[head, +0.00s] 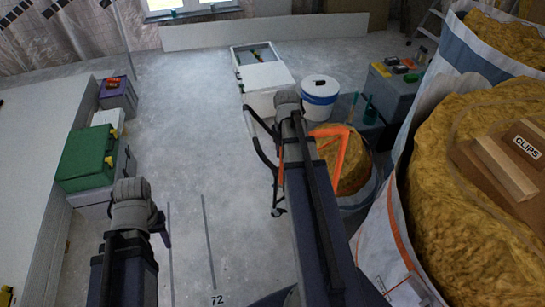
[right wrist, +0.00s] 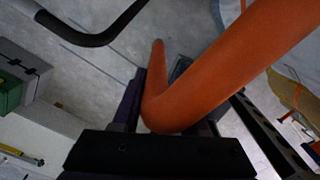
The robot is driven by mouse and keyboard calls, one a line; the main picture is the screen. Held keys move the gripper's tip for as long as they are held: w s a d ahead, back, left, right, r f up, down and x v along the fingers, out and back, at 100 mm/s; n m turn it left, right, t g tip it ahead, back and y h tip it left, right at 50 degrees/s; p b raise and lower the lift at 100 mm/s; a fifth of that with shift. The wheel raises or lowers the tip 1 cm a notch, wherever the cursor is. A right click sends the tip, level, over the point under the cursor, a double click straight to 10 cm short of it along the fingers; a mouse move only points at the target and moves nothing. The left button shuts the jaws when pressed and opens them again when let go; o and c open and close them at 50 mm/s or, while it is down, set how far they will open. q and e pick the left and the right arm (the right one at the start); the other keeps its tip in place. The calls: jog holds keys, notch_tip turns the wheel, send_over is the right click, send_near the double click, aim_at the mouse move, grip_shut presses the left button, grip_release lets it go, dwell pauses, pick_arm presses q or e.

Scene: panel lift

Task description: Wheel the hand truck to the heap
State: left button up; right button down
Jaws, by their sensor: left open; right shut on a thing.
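The hand truck has an orange tube frame (head: 341,153) and a black curved bar, standing mid-floor in the head view, partly hidden behind my right arm. My right gripper (right wrist: 172,112) is shut on its orange tube (right wrist: 165,95), which fills the middle of the right wrist view. My left gripper (head: 161,234) is open and empty over the floor at lower left, apart from the hand truck; its fingers show only in part. Yellow-brown loose fill (head: 435,165) is piled in large white bags at the right. I cannot tell whether this is the heap.
A white box (head: 266,76) and a white bucket with a blue band (head: 320,88) stand beyond the hand truck. Green (head: 87,158) and purple (head: 118,95) cases line the left side. A grey case (head: 392,93) stands at back right.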

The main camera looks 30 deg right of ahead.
pick_arm(q)
jog(key=shift+s+d, duration=0.1)
jog(key=shift+d, duration=0.15)
pick_arm(e)
jog(key=shift+s+d, duration=0.25)
jog(key=shift+d, duration=1.05)
jog(key=shift+s+d, duration=0.2)
jog(key=shift+d, duration=1.1)
jog(key=c, duration=0.9)
grip_release()
jog(key=o, duration=0.3)
jog(key=shift+d, duration=0.1)
pick_arm(q)
jog(key=shift+d, duration=0.15)
pick_arm(e)
jog(key=shift+s, duration=0.1)
jog(key=shift+a, duration=0.2)
notch_tip(320, 180, up, 8)
jog(key=p, duration=0.8)
jog(key=shift+f, duration=0.1)
pick_arm(q)
notch_tip(320, 180, up, 8)
